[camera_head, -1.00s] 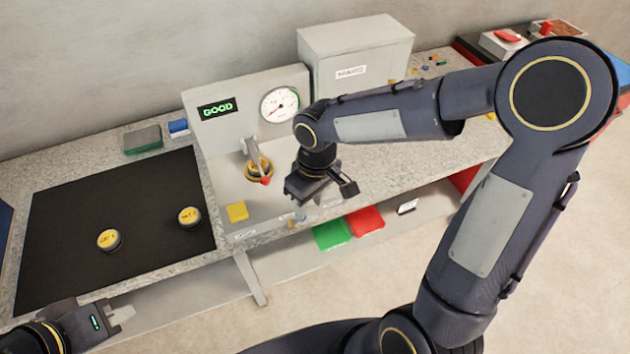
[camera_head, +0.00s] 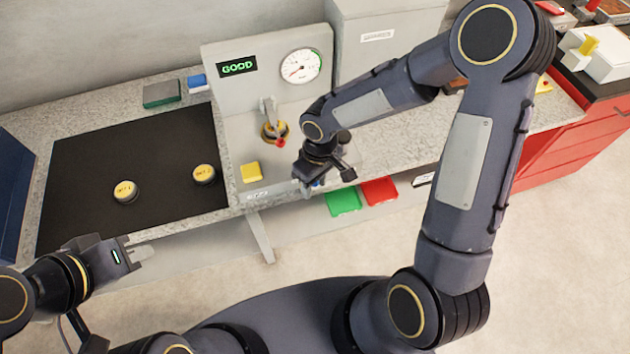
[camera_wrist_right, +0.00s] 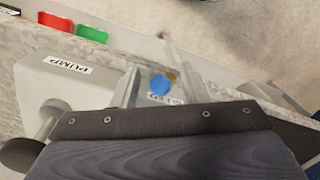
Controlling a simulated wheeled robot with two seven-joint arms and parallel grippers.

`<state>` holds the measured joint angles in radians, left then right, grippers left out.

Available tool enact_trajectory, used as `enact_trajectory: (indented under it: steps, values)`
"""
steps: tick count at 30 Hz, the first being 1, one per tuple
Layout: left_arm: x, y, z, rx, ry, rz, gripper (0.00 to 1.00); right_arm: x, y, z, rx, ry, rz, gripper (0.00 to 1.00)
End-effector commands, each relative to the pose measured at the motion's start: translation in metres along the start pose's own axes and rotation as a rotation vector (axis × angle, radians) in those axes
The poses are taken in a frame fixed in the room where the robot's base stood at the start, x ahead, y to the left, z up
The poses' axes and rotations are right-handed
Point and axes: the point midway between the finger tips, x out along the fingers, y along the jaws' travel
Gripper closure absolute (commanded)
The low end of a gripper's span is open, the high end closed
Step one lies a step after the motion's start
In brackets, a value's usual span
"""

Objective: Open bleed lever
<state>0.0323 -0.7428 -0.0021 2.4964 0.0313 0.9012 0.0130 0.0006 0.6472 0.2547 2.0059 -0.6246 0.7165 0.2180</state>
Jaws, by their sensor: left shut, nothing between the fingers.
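A lever with a red tip (camera_head: 281,142) sits on a yellow ring below the gauge in the head view. A small blue-topped part (camera_wrist_right: 160,84) stands on the panel edge in the right wrist view, with a label I cannot read fully. I cannot tell which of these is the bleed lever. My right gripper (camera_head: 314,182) is over the panel's front right corner; in the right wrist view its pale fingers look apart, on either side of the blue part. Contact is unclear. My left gripper (camera_head: 138,250) is shut and empty, in front of the bench at lower left.
A dark-knobbed handle (camera_wrist_right: 22,154) is beside my right gripper near the PUMP label (camera_wrist_right: 68,64). The display (camera_head: 237,67) reads GOOD, beside a round gauge (camera_head: 301,65). A black mat (camera_head: 90,170) holds two yellow-topped pucks. Green (camera_head: 343,201) and red (camera_head: 379,191) trays lie below.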

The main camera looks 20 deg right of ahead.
Motion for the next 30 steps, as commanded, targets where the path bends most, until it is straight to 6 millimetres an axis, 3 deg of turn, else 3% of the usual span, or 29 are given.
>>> enact_trajectory:
  steps: [3, 12, 30]
  values:
    - [0.0, 0.0, 0.0, 0.0, 0.0, 0.0, 1.0, 0.0, 0.0, 0.0, 0.0, 0.0, 0.0, 0.6]
    - [0.0, 0.0, 0.0, 0.0, 0.0, 0.0, 1.0, 0.0, 0.0, 0.0, 0.0, 0.0, 0.0, 0.99]
    - [0.026, -0.012, 0.013, 0.0, 0.0, 0.0, 1.0, -0.002, -0.01, -0.005, 0.01, -0.108, 0.203, 1.0]
